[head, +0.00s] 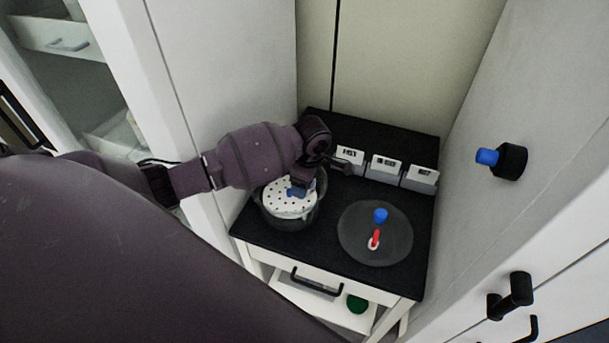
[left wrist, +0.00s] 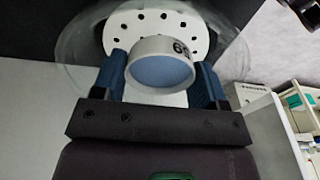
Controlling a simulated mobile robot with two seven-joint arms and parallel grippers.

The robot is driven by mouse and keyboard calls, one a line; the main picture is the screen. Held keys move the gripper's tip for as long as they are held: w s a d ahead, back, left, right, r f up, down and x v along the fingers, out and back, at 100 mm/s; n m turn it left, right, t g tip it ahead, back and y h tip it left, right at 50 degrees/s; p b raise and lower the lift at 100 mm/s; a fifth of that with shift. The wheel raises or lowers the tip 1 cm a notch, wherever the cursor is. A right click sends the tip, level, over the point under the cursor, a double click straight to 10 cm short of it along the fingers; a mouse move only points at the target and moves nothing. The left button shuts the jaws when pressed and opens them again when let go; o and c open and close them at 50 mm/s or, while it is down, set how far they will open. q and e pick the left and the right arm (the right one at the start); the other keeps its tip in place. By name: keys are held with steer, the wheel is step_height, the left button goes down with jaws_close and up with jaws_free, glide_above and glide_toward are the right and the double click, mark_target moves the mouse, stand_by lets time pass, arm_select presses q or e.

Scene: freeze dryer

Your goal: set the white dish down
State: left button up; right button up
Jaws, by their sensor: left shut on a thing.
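The white dish (left wrist: 146,73) has a blue-grey inside and dark marks on its rim. In the left wrist view it sits between the blue fingers of my left gripper (left wrist: 160,66), which is shut on it. Behind it is a white plate with holes (left wrist: 115,40), inside a clear round bowl (left wrist: 75,50). In the head view my left gripper (head: 300,188) is over the perforated plate (head: 284,203) in the glass bowl (head: 290,223). The dish is mostly hidden there by the gripper, and I cannot tell whether it touches the plate. My right gripper is not in view.
A clear round lid (head: 352,235) with a blue knob and a red part lies on the black bench top (head: 330,252), right of the bowl. Several small white boxes (head: 384,168) stand behind it. White walls close in both sides; a blue-tipped black knob (head: 505,160) sticks out right.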

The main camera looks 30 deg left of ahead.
arm_select(q)
steer(key=shift+f, duration=2.05)
steer(key=shift+f, duration=0.65)
steer(key=o, duration=1)
steer(key=shift+o, duration=0.2)
steer(key=r, duration=0.7)
steer(key=d+r, duration=0.1)
steer(key=r, duration=0.2)
steer(key=shift+w+r, duration=0.1)
steer(key=shift+r, duration=0.3)
